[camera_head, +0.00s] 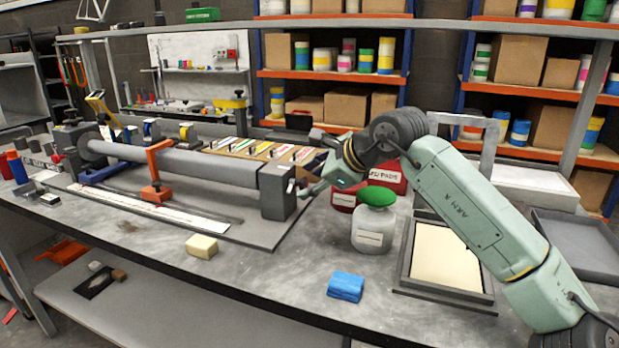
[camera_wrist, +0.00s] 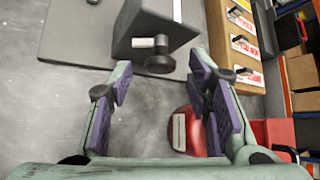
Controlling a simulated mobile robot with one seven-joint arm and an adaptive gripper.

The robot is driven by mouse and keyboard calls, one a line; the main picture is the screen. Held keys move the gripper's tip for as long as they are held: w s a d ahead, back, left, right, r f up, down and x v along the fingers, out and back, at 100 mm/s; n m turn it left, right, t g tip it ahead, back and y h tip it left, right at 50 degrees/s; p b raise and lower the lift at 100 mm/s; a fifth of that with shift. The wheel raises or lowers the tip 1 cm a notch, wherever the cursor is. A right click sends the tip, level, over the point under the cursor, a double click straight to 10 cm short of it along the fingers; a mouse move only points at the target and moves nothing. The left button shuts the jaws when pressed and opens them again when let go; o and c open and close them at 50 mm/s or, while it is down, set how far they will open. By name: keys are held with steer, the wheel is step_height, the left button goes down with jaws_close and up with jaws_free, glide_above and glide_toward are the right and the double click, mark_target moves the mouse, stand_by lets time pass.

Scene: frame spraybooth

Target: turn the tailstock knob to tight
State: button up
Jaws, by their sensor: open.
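The tailstock (camera_head: 278,191) is a dark block at the right end of a long grey tube on the bench fixture. In the wrist view the tailstock (camera_wrist: 150,28) is at the top, with a pale label on its face. Its round dark knob (camera_wrist: 160,64) sticks out toward me, near the line between my fingertips. My gripper (camera_head: 312,184) is just right of the tailstock; in the wrist view my gripper (camera_wrist: 160,72) has its purple-padded fingers spread wide on either side of the knob. I see no clear contact. Any tight or loose marking is not readable.
A white jar with a green lid (camera_head: 374,222) and a red container (camera_head: 386,173) stand close beside my gripper. A framed tray (camera_head: 445,258), a blue block (camera_head: 346,287) and a yellow sponge (camera_head: 202,246) lie on the bench. A rack of labelled panels (camera_head: 270,150) is behind.

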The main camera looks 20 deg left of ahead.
steer(key=shift+w+a+f, duration=0.25)
steer(key=shift+a+f, duration=0.15)
steer(key=shift+a, duration=0.05)
steer(key=shift+c, duration=0.5)
jaws_close()
steer(key=shift+r+p, duration=0.1)
steer(key=shift+p, duration=0.2)
